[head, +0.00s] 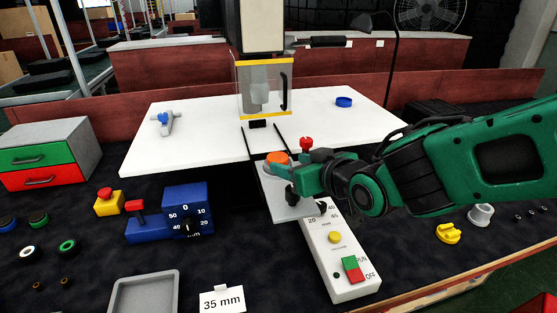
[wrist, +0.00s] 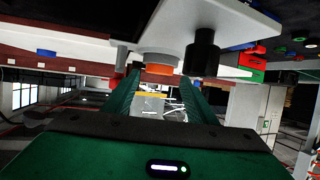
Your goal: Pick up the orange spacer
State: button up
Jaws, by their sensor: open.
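The orange spacer (head: 277,157) is a short ring on a round pale seat on the grey plate (head: 288,212), near the front edge of the white table. My gripper (head: 294,176) is beside it, reaching in from the right and partly covering its near side and the plate. In the wrist view the orange spacer (wrist: 160,69) shows beyond and between the tips of the two green fingers of my gripper (wrist: 159,86). The jaws are open with a gap between them. Whether they touch the spacer I cannot tell.
A red knob (head: 306,144) stands just right of the spacer. A white control box (head: 338,255) lies in front of it. A blue dial box (head: 187,212) and a grey tray (head: 145,293) are to the left. A clear-guarded machine (head: 263,88) stands behind.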

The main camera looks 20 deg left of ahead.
aim_at(280, 158)
jog(key=x, duration=0.5)
jog(key=shift+w+r, duration=0.1)
jog(key=shift+r, duration=0.15)
jog(key=c, duration=0.8)
